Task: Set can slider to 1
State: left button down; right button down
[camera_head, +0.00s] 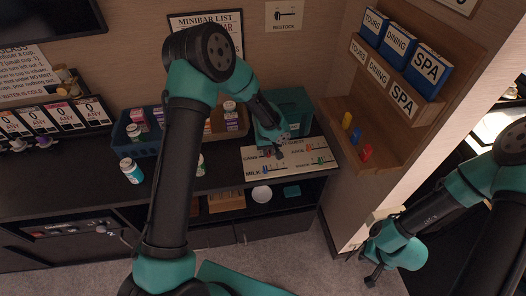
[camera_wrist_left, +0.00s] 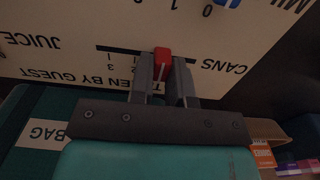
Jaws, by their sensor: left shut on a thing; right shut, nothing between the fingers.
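The slider board (camera_head: 294,174) lies on the dark counter, with rows labelled CANS, JUICE, MILK and others. My left gripper (camera_head: 279,153) reaches down over its CANS row. In the left wrist view, my left gripper (camera_wrist_left: 163,72) is shut on the red can slider (camera_wrist_left: 162,56), with a finger on each side. The slider stands on the dark CANS track, part of which the fingers cover. The labels appear upside down there, and I cannot read the slider's exact value. My right gripper (camera_head: 373,276) is shut and empty, low at the right, away from the board.
A green bag box (camera_head: 292,104) stands just behind the board. A blue crate (camera_head: 146,146) and a brown box (camera_head: 236,129) stand to the left, with a white bottle (camera_head: 131,171) in front. A wooden shelf (camera_head: 385,150) with coloured pegs is at the right.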

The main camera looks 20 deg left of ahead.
pick_arm(q)
jog(key=c, duration=1.1)
grip_release()
notch_tip(320, 180, up, 18)
jog(key=shift+f, duration=0.25)
